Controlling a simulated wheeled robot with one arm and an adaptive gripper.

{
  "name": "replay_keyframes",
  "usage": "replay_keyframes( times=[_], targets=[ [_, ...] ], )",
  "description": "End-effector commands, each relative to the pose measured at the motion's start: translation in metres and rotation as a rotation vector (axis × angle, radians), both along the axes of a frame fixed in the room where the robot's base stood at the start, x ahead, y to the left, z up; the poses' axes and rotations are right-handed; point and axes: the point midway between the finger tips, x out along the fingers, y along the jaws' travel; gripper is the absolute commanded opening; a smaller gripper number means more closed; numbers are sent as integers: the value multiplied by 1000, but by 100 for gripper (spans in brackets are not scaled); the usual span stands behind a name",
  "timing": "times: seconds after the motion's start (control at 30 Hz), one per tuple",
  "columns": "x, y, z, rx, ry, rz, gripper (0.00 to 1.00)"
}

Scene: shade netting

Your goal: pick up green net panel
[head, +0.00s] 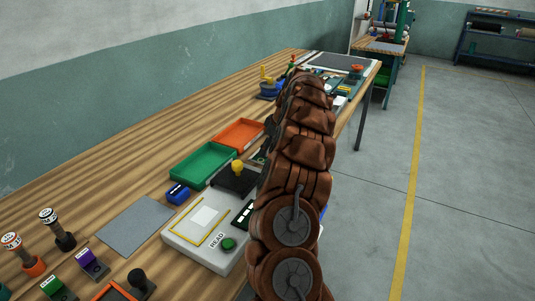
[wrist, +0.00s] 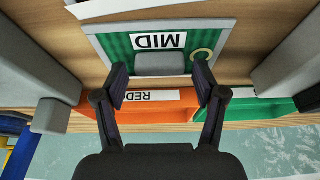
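The green net panel (wrist: 118,44) shows in the wrist view as a green striped sheet in a grey frame. It bears a white label reading MID, upside down, a pale ring at its right and a grey block at its near edge. My gripper (wrist: 160,78) is open, with its two dark fingers apart on either side of the grey block. Nothing is clamped between them, and I cannot tell whether the fingers touch the block. In the head view my brown arm hides the gripper and most of what lies around it.
An orange tray (head: 239,134) and a green tray (head: 203,163) stand on the wooden bench (head: 120,180). A white READ device (head: 205,246), a grey mat (head: 136,225) and a blue block (head: 177,193) are nearer. Several stamp-like tools stand front left. The floor at right is clear.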

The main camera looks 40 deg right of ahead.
Motion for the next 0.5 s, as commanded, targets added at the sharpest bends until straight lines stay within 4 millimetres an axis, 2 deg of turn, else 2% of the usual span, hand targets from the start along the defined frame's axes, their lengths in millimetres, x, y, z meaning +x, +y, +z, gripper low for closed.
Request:
replay_keyframes(
  times=[0.07,0.43,0.5],
  targets=[
    [0,0,0,0,0,0,58],
    [0,0,0,0,0,0,20],
    [0,0,0,0,0,0,17]
  ],
)
